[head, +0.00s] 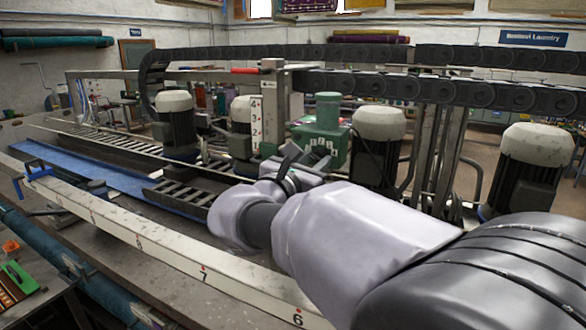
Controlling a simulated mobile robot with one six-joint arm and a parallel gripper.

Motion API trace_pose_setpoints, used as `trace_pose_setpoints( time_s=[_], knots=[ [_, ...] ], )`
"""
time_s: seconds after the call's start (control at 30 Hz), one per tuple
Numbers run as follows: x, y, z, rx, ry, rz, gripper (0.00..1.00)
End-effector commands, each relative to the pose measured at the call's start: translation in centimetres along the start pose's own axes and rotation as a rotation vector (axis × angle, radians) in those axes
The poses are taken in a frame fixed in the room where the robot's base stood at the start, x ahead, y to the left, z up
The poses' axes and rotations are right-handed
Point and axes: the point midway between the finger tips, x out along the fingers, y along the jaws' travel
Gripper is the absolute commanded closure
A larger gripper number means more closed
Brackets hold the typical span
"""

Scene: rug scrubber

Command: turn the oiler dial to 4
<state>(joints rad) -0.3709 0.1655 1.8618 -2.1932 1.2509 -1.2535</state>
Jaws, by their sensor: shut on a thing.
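The green oiler (320,130), a box with a round cap on top, stands in the middle of the head view among the machine's motors. Pale markings show on its front face, too small to read. My gripper (292,160) is at the lower left of the oiler's front, reached from the right by my grey-sleeved arm. Its jaws are shut on what seems to be the oiler dial. The dial is hidden by the gripper, so its setting cannot be read.
A white number plate (256,122) with 4, 3, 2 is on a post left of the oiler. Motors with white caps (378,123) stand on both sides. A long numbered rail (150,243) runs in front. Black cable chains (400,86) cross above.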

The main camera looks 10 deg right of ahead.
Motion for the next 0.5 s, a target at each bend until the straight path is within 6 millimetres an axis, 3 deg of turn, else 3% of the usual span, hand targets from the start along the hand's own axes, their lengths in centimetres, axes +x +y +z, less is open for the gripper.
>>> trace_pose_setpoints(
  time_s=[0.5],
  knots=[
    [0.00,-0.02,-0.58,0.477,-0.002,0.000,1.00]
  ],
)
